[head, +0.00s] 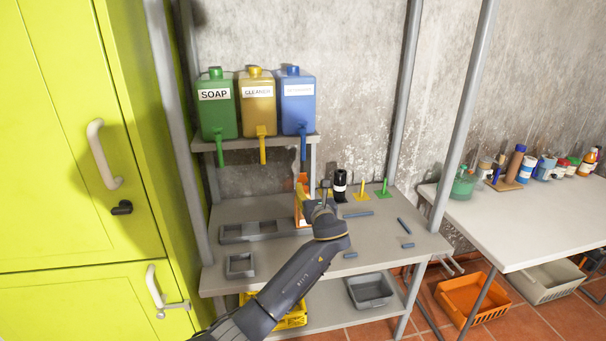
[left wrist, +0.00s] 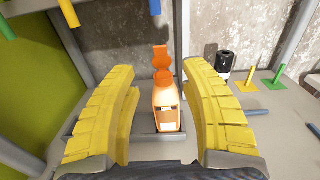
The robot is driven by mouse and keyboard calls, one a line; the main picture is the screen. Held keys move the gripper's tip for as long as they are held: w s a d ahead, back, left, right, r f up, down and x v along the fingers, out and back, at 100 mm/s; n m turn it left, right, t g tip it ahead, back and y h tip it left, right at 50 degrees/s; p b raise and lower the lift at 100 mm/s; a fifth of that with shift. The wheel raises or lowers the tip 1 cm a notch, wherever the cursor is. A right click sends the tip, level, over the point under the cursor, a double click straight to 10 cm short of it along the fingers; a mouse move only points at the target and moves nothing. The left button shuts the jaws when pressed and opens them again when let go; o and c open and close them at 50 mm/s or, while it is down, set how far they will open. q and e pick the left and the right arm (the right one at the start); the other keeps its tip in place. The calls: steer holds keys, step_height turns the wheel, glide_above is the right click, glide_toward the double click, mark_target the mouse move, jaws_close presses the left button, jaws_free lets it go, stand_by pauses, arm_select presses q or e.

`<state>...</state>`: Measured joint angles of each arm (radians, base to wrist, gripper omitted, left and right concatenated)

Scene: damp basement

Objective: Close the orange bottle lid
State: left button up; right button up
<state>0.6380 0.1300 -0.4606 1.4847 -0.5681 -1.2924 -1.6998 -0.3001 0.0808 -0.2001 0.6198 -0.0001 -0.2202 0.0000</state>
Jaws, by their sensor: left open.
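An orange bottle (left wrist: 165,102) stands upright on the grey workbench, with a white label on its front. Its orange lid (left wrist: 162,58) is flipped up above the neck. In the head view the bottle (head: 300,207) is partly hidden behind my left gripper (head: 312,198). In the left wrist view my left gripper (left wrist: 163,110) is open, with one yellow finger at each side of the bottle. The fingers look apart from it, and the bottle lies a little beyond them. My right gripper is in neither view.
A black bottle (head: 340,186) and yellow (head: 361,190) and green (head: 383,188) upright pieces stand right of the bottle. Green (head: 218,115), yellow (head: 257,112) and blue (head: 297,110) dispensers sit on the shelf above. Grey trays (head: 240,265) lie at the bench's left. A green cabinet (head: 60,150) borders the left.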

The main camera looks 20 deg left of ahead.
mark_target(303, 178)
arm_select(q)
steer(key=x, duration=1.2)
steer(key=shift+c, duration=0.4)
jaws_close()
